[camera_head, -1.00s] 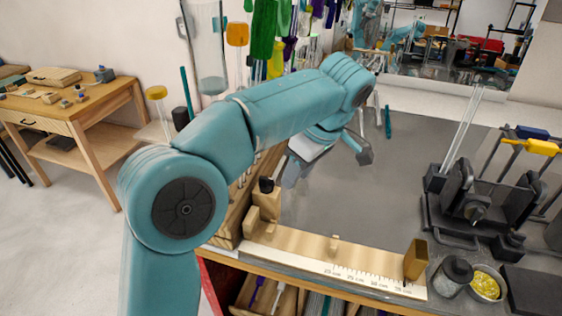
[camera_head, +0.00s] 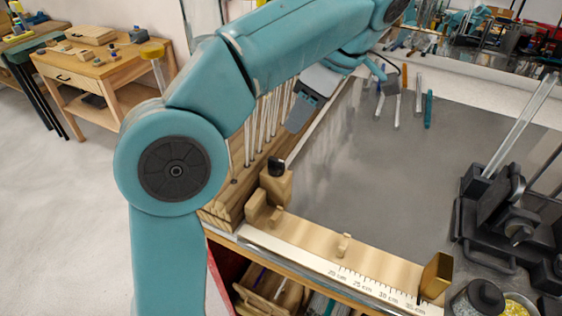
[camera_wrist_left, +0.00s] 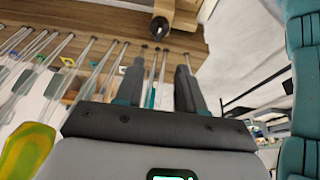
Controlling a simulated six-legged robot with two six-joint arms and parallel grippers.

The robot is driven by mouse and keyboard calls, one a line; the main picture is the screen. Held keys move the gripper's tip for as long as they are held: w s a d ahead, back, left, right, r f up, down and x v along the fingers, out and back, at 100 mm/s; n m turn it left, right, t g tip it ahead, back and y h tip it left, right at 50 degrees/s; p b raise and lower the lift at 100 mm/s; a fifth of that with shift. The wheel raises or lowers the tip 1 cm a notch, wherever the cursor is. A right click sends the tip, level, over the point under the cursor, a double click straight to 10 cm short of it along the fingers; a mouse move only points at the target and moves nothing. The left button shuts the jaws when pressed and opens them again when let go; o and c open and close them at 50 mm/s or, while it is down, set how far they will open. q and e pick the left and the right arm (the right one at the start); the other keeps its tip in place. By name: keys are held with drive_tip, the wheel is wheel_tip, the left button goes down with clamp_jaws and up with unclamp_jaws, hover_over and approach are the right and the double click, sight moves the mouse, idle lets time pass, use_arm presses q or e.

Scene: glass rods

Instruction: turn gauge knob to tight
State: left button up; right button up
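The wooden gauge (camera_head: 310,240) lies along the bench's front edge, with a printed centimetre scale. A dark knob (camera_head: 277,166) tops a wooden block at its left end. A dark round knob also shows at the top of the left wrist view (camera_wrist_left: 159,27), ahead of the fingers. My left gripper (camera_head: 296,120) is behind and above the knob in the head view, apart from it. In the left wrist view its two dark fingers (camera_wrist_left: 158,85) are spread with nothing gripped; thin rods show beyond the gap. My right gripper is not in view.
Upright glass rods (camera_head: 262,120) stand in a wooden rack behind the knob. A brass-coloured block (camera_head: 437,276) is at the gauge's right end. A dark fixture (camera_head: 500,215) stands at right. Loose rods and tools lie at the bench's back. The grey middle is clear.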

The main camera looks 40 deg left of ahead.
use_arm(q)
drive_tip(key=b, duration=0.1)
approach(277, 159)
drive_tip(key=x, duration=0.2)
drive_tip(key=s+b+x, duration=0.1)
drive_tip(key=x, duration=0.2)
drive_tip(key=shift+r, duration=0.1)
drive_tip(key=f, duration=0.1)
drive_tip(key=w+a+f, duration=0.1)
drive_tip(key=shift+w+f, duration=0.1)
drive_tip(key=shift+f, duration=0.4)
drive_tip(key=shift+s+r, duration=0.15)
drive_tip(key=shift+s, duration=0.4)
drive_tip(key=shift+w+a, duration=0.1)
drive_tip(key=shift+w, duration=0.2)
drive_tip(key=shift+c, duration=0.9)
drive_tip(key=shift+w+f, duration=0.2)
drive_tip(key=c, duration=0.5)
drive_tip(key=shift+s+r, duration=0.1)
drive_tip(key=shift+s, duration=0.2)
clamp_jaws()
drive_tip(key=shift+w, duration=0.15)
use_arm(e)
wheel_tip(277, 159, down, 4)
